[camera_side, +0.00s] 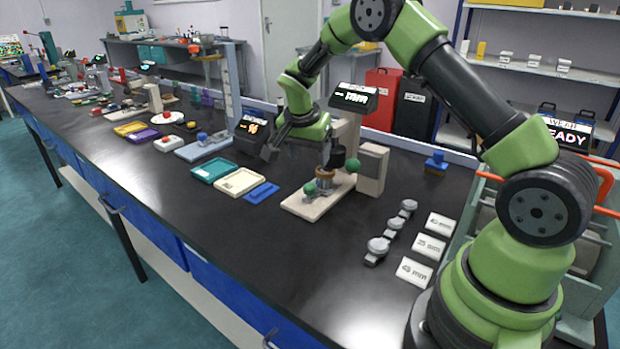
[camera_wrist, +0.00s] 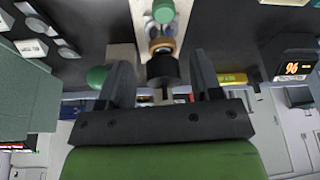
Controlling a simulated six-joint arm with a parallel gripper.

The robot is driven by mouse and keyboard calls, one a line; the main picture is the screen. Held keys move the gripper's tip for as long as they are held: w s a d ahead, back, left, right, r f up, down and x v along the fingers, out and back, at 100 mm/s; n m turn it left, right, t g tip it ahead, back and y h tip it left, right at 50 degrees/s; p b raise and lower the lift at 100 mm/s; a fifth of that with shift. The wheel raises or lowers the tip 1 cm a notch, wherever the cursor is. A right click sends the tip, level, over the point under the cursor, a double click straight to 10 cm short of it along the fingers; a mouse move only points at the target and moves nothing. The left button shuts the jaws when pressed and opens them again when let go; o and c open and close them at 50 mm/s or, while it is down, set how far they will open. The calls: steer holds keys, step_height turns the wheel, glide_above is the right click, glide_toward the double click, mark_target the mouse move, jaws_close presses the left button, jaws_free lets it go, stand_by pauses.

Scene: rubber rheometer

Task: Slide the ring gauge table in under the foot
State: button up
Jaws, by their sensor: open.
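The ring gauge table is a small stage with a copper-coloured ring (camera_side: 325,174) on a pale base plate (camera_side: 298,208). A green ball knob (camera_side: 310,188) is at its front. The black foot (camera_side: 338,156) is above and slightly right of the ring in the side view. In the wrist view the copper ring (camera_wrist: 161,46) shows just beyond the black foot (camera_wrist: 162,70), with the green knob (camera_wrist: 163,12) farther up; I cannot tell whether they overlap. My gripper (camera_side: 297,149) is open and empty, near the instrument. In the wrist view its fingers (camera_wrist: 161,64) appear either side of the foot.
A second green ball (camera_side: 352,165) is at the instrument's right. A beige block (camera_side: 372,169) and a display (camera_side: 354,97) stand behind it. Trays (camera_side: 240,182) and a blue pad (camera_side: 262,192) lie to the left. Metal pieces (camera_side: 378,248) and label cards (camera_side: 414,271) lie at front right.

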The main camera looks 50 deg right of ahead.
mark_target(320, 177)
steer(key=f, duration=0.3)
steer(key=d+f+n, duration=0.1)
steer(key=f, duration=0.2)
steer(key=w+f+n+t, duration=0.1)
steer(key=f, duration=0.2)
steer(key=shift+w+d+f, duration=0.1)
steer(key=shift+d, duration=0.3)
jaws_close()
steer(key=shift+d, duration=1.9)
